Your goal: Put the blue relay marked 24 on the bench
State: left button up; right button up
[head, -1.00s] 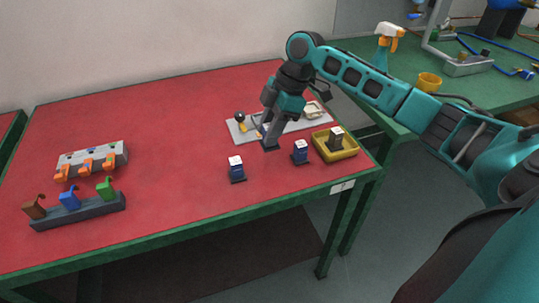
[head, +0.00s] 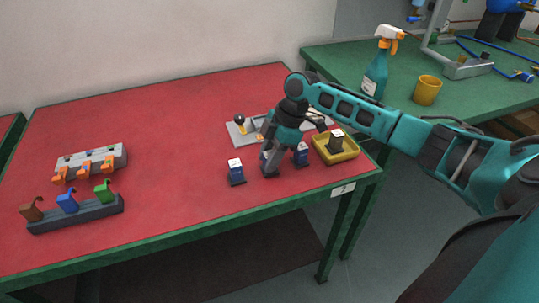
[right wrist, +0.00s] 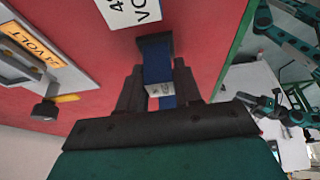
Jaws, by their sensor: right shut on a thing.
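My right gripper (head: 268,168) is low over the front right part of the red bench (head: 150,110). It is shut on a blue relay (right wrist: 158,68) with a black base and a small white label; the label's number cannot be read. In the head view the fingers mostly hide this relay, and I cannot tell if its base touches the bench. One dark blue relay with a white top (head: 236,171) stands left of the gripper, another (head: 301,154) right of it. My left gripper is not in view.
A yellow tray (head: 349,154) holding a dark relay stands at the right edge. A grey panel (head: 234,135) with a black knob lies behind the gripper. The bench's middle is clear.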

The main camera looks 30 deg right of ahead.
jog(key=o, duration=1.1)
jog(key=shift+c, duration=0.2)
jog(key=p+v, duration=0.1)
jog(key=v, duration=1.1)
jog(key=shift+s, duration=0.1)
